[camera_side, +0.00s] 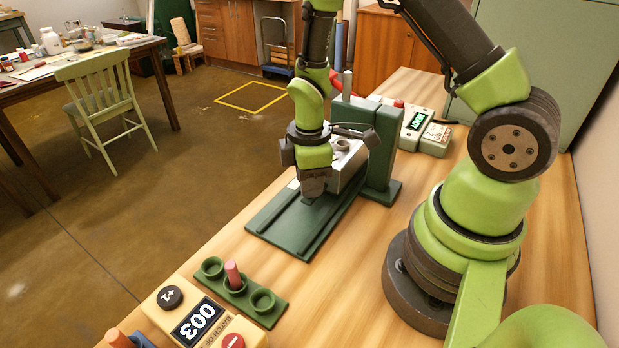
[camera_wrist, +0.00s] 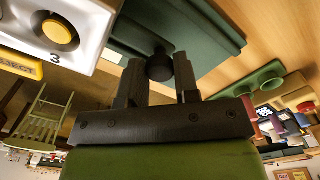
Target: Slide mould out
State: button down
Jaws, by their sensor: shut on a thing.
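The mould (camera_side: 347,172) appears to be the pale metal block with a round top piece on the green slide base (camera_side: 284,229), at the foot of the press. In the wrist view, a pale block (camera_wrist: 92,18) with a yellow round piece, a "3" and a yellow EJECT label stands at upper left. It looks like the same mould. My gripper (camera_side: 312,192) is low over the slide, in front of the block. In the wrist view, its two fingers (camera_wrist: 159,78) are shut on a dark round knob (camera_wrist: 160,67). How the knob joins the mould is hidden.
The green press column (camera_side: 384,145) stands right behind the slide. A green cup rack (camera_side: 236,287) with a pink peg and a counter box reading 003 (camera_side: 197,322) are in front. Bare wood lies between base and rack.

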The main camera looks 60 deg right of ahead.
jog(key=a, duration=1.3)
jog(key=c, duration=0.9)
grip_release()
jog(key=shift+o, duration=0.2)
notch_tip(320, 180, up, 10)
jog(key=s+d+r+m+t+y, duration=0.1)
jog(key=s+d+r+m+t, duration=0.2)
jog(key=s+r+m, duration=0.2)
jog(key=s+d+r+m+t+y, duration=0.1)
jog(key=s+d+r+m+t, duration=0.3)
jog(key=s+r+m, duration=0.2)
notch_tip(320, 180, up, 4)
jog(key=shift+d+r+m, duration=0.25)
jog(key=shift+m, duration=0.85)
